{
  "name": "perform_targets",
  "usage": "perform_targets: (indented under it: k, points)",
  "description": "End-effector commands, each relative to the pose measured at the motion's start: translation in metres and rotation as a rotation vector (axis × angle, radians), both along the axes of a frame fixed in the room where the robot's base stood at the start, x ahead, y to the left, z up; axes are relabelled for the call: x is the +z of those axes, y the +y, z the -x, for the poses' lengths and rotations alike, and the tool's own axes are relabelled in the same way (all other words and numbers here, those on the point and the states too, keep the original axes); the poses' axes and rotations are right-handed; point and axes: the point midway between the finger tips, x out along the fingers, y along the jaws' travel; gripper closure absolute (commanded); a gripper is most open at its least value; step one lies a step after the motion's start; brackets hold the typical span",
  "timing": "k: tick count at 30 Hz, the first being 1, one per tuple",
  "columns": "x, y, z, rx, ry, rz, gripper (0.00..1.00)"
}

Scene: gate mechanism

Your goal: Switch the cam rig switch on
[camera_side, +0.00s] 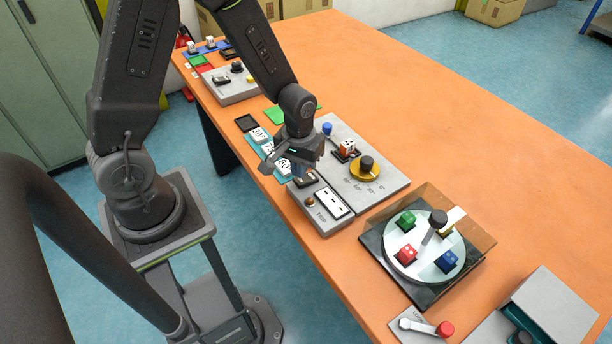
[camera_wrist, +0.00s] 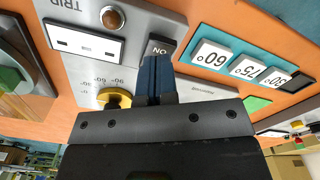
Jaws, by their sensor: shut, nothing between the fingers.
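The cam rig is a grey plate (camera_side: 384,196) with a yellow dial (camera_side: 366,169) under a black knob. Its front box carries a small black switch (camera_wrist: 160,47) marked ON, seen upside down in the wrist view. In the side view the switch is mostly hidden by my gripper. My gripper (camera_wrist: 154,64) is shut and empty, its blue fingertips right at the switch's edge. It also shows over the front box in the side view (camera_side: 300,175). I cannot tell whether the fingertips touch the switch, or which way it is tipped.
Beside the switch are a brown TRIP button (camera_wrist: 112,18) and a white display (camera_side: 331,203). Numbered white tiles (camera_wrist: 211,55) sit in a teal tray. A turntable with coloured cubes (camera_side: 421,262) stands to the right. The table's back (camera_side: 400,100) is clear.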

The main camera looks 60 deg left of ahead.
Motion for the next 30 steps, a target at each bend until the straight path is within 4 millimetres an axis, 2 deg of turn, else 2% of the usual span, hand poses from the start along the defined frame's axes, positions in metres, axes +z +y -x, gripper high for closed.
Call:
perform_targets:
  k: [30]
  points:
    - [-0.015,0.0,0.0,0.0,0.0,0.0,1.0]
